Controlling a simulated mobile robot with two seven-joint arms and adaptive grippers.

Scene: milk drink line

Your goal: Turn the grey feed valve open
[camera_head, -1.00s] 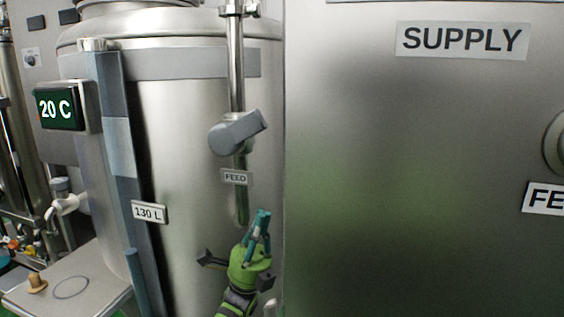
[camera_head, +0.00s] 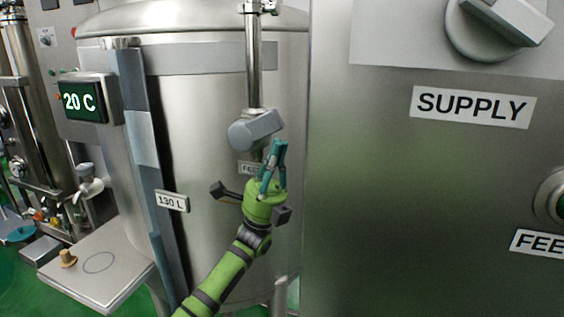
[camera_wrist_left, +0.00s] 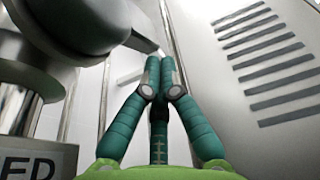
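The grey feed valve (camera_head: 256,129) sits on the vertical steel pipe in front of the tank, its handle tilted slightly up to the right. In the left wrist view the valve (camera_wrist_left: 85,22) is large at the upper left. My left gripper (camera_head: 277,148) is just below and right of the handle, fingers pointing up. In the left wrist view its teal fingertips (camera_wrist_left: 160,66) meet with nothing between them. I see no clear contact with the handle. The FEED label (camera_head: 247,169) is partly hidden behind the gripper. My right gripper is not in view.
A steel cabinet (camera_head: 400,210) with a SUPPLY label and a grey knob (camera_head: 500,25) stands close on the right. The steel tank (camera_head: 195,120) is behind my arm. A temperature display (camera_head: 82,101) and a small steel table (camera_head: 100,285) are at left.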

